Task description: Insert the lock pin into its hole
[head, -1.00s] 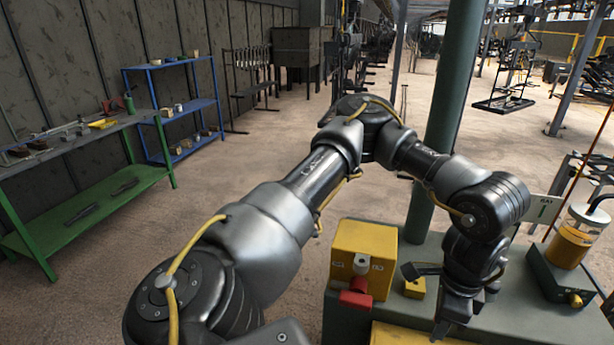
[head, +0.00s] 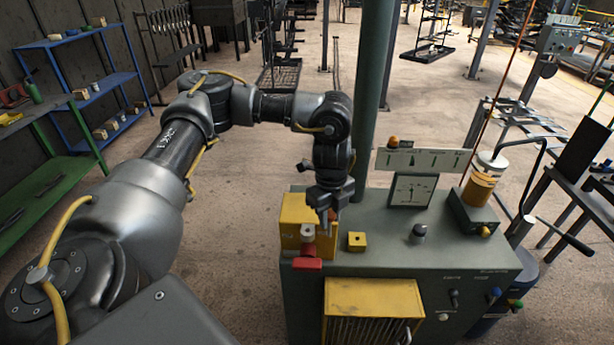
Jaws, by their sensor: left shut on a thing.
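My left gripper (head: 326,216) points down over the near left of the green-grey machine top, at the right side of the yellow box (head: 294,212). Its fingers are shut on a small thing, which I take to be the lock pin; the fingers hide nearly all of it. A grey round knob (head: 307,232) and a red block (head: 307,263) are at the front of the yellow box. A small yellow block (head: 357,241) with a dark hole in its top stands just right of the gripper. I cannot tell which hole is the pin's. My right gripper is not in view.
The machine top (head: 390,252) also bears a dial gauge (head: 411,190), a grey-black knob (head: 419,233) and an amber-filled cylinder (head: 479,189). A green post (head: 372,90) rises behind. The top between small block and knob is clear.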

